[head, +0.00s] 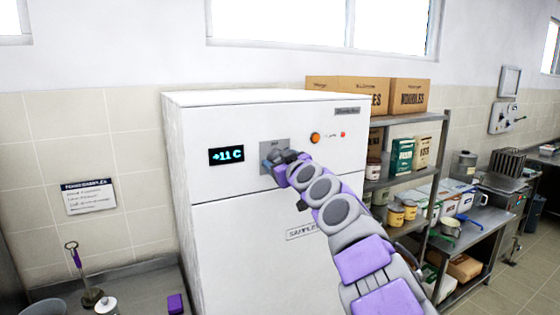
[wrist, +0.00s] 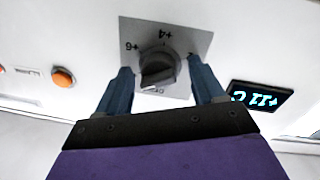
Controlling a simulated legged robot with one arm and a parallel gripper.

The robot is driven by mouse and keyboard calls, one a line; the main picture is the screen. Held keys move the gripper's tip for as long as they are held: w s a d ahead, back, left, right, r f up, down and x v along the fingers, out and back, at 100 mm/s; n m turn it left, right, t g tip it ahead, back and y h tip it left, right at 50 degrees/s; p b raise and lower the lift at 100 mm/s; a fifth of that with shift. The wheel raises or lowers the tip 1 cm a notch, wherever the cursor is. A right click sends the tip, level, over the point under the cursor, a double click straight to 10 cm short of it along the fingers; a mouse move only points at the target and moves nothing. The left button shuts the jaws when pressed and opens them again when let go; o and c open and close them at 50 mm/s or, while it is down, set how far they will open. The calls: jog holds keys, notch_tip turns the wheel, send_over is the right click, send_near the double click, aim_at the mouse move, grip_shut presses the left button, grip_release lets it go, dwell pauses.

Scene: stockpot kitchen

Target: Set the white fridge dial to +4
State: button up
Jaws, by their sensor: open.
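The white fridge (head: 215,185) stands against the tiled wall, and its display (head: 227,155) reads +11 C. The display also shows upside down in the wrist view (wrist: 261,96). The dark grey dial (wrist: 159,66) sits on a grey plate (wrist: 190,38). In the upside-down wrist view, +4 is at the plate's top and +6 at its left; a mark below is partly hidden. I cannot tell surely where the dial points. My gripper (wrist: 160,72) is open, with one finger on each side of the dial; contact is unclear. In the head view, my gripper (head: 272,164) hides the dial.
An orange round light or button (head: 315,138) is on the fridge front, right of the plate. Cardboard boxes (head: 408,96) and a metal shelf (head: 412,118) with tins stand to the right. A low counter (head: 140,290) with a whisk-like tool is at the lower left.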

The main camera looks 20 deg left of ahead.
jog(key=shift+c, duration=0.4)
jog(key=c, duration=0.9)
jog(key=shift+c, duration=0.2)
jog(key=shift+a+f, duration=0.1)
